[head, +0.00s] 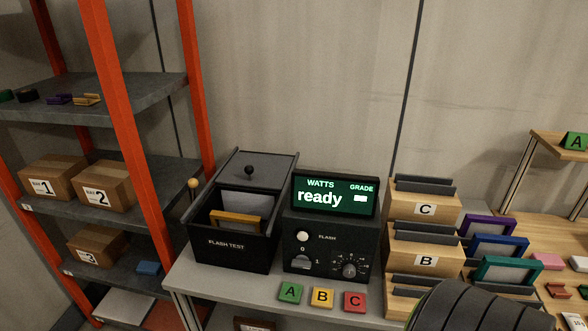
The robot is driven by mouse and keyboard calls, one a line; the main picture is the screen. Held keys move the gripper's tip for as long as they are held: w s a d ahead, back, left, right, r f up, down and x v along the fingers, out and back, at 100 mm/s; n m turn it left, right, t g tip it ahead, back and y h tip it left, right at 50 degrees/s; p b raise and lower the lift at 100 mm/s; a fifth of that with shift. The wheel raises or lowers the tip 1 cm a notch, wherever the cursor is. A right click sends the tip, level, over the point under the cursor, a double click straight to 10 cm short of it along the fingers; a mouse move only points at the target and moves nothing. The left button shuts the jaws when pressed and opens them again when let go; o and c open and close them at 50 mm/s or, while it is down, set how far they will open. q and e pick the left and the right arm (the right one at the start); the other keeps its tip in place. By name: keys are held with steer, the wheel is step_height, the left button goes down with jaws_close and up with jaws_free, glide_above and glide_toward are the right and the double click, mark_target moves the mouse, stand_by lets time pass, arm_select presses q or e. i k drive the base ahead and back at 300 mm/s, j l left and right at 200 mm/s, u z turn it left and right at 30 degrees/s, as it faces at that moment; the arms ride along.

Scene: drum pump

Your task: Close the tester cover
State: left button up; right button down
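The tester is a black box labelled FLASH TEST (228,246) on a grey bench. Its dark grey cover (270,165) with a black ball knob (249,170) lies toward the back of the box, between side rails. The front of the box is open. An orange-framed panel (236,218) shows inside the opening, with a pale surface behind it. Neither of my grippers is in view. A black ribbed shape at the bottom right looks like part of my arm.
A console (330,235) reading "ready" stands right of the tester. Green, yellow and red tiles (322,298) lettered A, B and C lie before it. A yellow-balled stick (193,184) rises at the tester's left. Slotted wooden racks (423,206) stand at right, orange-framed shelving (125,110) at left.

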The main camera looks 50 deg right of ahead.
mark_target(256, 162)
steer(key=z, duration=1.25)
